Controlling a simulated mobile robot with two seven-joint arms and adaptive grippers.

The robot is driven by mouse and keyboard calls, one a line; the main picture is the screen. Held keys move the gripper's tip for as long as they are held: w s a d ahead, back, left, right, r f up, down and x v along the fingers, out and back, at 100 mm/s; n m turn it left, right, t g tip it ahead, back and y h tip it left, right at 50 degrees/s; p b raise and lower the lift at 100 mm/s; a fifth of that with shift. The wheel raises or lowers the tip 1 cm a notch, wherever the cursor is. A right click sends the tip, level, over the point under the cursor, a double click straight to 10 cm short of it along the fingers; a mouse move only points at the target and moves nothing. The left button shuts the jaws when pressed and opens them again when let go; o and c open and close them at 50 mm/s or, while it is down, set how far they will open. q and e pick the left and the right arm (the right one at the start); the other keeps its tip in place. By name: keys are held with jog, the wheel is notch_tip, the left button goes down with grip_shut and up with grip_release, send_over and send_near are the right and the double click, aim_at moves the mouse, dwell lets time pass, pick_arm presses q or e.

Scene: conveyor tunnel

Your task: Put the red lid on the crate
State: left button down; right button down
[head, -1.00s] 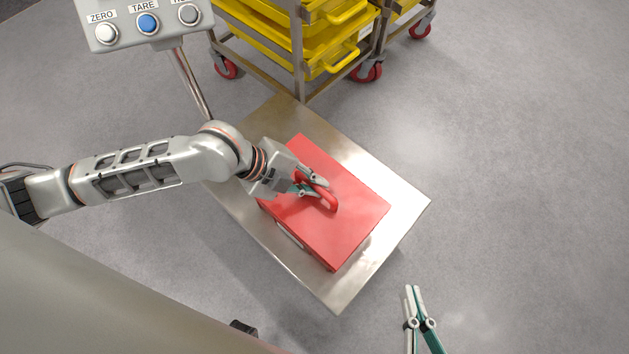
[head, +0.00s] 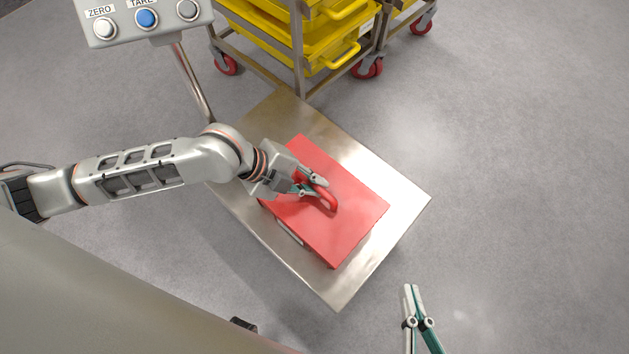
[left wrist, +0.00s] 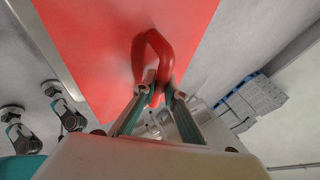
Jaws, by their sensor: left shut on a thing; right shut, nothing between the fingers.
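The red lid (head: 345,220) is a flat rectangle with a raised red loop handle (head: 324,196). It lies over the crate on the metal platform (head: 395,220); the lid hides nearly all of the crate. Only a sliver of the crate's side (head: 290,234) shows below the lid's lower left edge, so I cannot tell whether the lid is fully seated. My left gripper (head: 318,190) is shut on the lid's handle. The left wrist view also shows the fingers (left wrist: 158,92) at the red handle (left wrist: 152,55). My right gripper (head: 412,290) is shut and empty, right of and below the platform.
A rack with yellow trays (head: 325,45) on red-wheeled casters stands behind the platform. A grey button panel (head: 145,20) on a post stands at the upper left. The floor to the right is clear.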

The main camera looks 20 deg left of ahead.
pick_arm(q)
jog(key=c, duration=2)
grip_release()
jog(key=v, duration=1.2)
